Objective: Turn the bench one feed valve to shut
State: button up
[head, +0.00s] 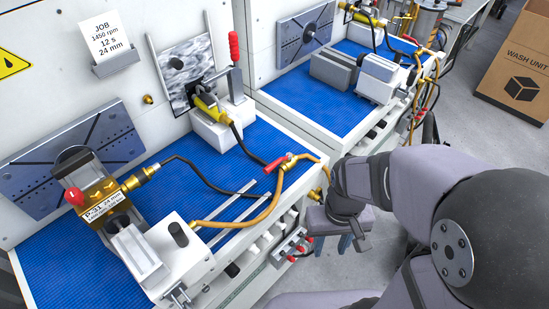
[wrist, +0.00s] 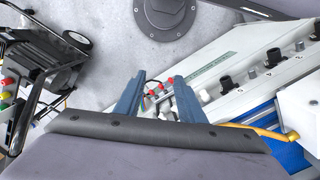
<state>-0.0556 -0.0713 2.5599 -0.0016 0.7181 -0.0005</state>
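A valve with a red lever (head: 276,163) and brass body sits at the right front corner of the nearer blue-matted bench, on a yellow hose (head: 262,213). Its lever points left toward the mat; I cannot tell from this angle whether it is open or shut. My gripper (head: 351,243) hangs beyond the bench's front edge, below and right of the valve, apart from it. In the wrist view my gripper's two blue-grey fingers (wrist: 157,80) are spread and empty. The valve's lever is not clear in the wrist view.
Red-tipped fittings (head: 300,245) stick out from the bench front near my gripper. A second bench (head: 330,105) with another red lever (head: 410,39) stands behind. A white vise (head: 180,250) and a brass block (head: 105,200) occupy the near mat. A black cart (wrist: 50,70) stands on the floor.

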jog(key=m+t+y+p, duration=0.2)
jog(key=m+t+p, duration=0.15)
jog(key=m, duration=0.35)
send_near(272, 164)
jog(key=w, duration=0.1)
jog(key=shift+a+f+m+g, duration=0.15)
jog(key=shift+f+m+g, duration=0.15)
jog(key=shift+m, duration=0.4)
jog(key=shift+a+f+m+g, duration=0.1)
jog(key=shift+f+m+g, duration=0.15)
jog(key=shift+m, duration=0.45)
jog(key=shift+p+x, duration=1.25)
jog(key=shift+x, duration=2.35)
jog(key=shift+d, duration=0.1)
jog(key=shift+c, duration=0.2)
grip_shut()
